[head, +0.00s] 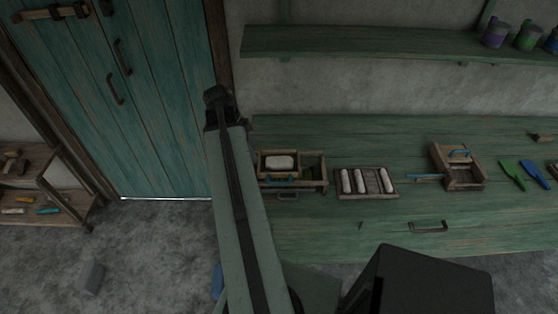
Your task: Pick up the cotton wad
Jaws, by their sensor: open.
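A pale, rounded white block (280,162) sits in the left part of a wooden box (325,171) on the green bench; it may be the cotton wad, but I cannot tell for sure. Several white rolls (361,181) lie side by side in a wooden tray (351,196) just to its right. My arm rises through the middle of the view, left of the box, and ends in a dark joint against the door edge. I can make out no gripper fingers, and nothing is seen held.
The green bench (405,140) runs to the right. It also carries a wooden frame box (463,178) and green (512,174) and blue (535,174) tools. A wall shelf (380,41) holds jars above.

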